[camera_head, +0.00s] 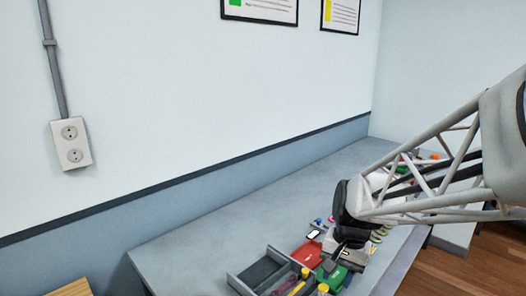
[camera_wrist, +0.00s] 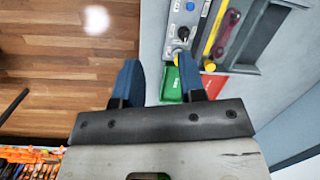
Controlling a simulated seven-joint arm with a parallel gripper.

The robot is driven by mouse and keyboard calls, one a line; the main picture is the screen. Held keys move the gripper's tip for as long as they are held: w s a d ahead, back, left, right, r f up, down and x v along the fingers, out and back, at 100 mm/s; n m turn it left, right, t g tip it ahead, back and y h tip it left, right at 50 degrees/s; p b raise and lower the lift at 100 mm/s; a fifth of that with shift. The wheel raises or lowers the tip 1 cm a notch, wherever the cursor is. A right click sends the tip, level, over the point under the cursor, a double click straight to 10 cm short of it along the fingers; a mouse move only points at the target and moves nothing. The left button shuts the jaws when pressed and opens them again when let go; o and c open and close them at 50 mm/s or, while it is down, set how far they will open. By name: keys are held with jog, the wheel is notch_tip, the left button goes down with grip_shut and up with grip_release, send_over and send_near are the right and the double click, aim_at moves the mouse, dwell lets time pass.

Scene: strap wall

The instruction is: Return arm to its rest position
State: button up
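My arm reaches in from the right in the head view. Its gripper (camera_head: 345,248) hangs over the grey bench (camera_head: 215,222), close above small bins; its fingertips are hard to make out there. In the wrist view my gripper (camera_wrist: 159,78) shows two blue fingers set well apart, with nothing held between them. The right finger overlaps a green bin (camera_wrist: 171,86) in that view; I cannot tell whether they touch. The far part of the bench is partly hidden behind my arm.
A red bin (camera_head: 307,254), the green bin (camera_head: 333,279) and a grey divided tray (camera_head: 240,284) crowd the bench near my gripper. Yellow-topped items (camera_head: 323,289) stand beside them. A wall with an outlet (camera_head: 71,144) rises behind. Wooden floor (camera_wrist: 50,75) lies beyond the bench edge.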

jog(key=s+r+n+t+h, duration=0.1)
jog(key=s+r+n, duration=0.1)
jog(key=s, duration=0.5)
jog(key=s+d+r+n+t+h, duration=0.1)
jog(key=s+r+n+t, duration=0.1)
jog(key=s, duration=0.6)
notch_tip(320, 180, up, 3)
jog(key=shift+d+f+n+t, duration=0.1)
jog(key=shift+d+n+t, duration=0.2)
jog(key=shift+n, duration=0.3)
dwell(1.0)
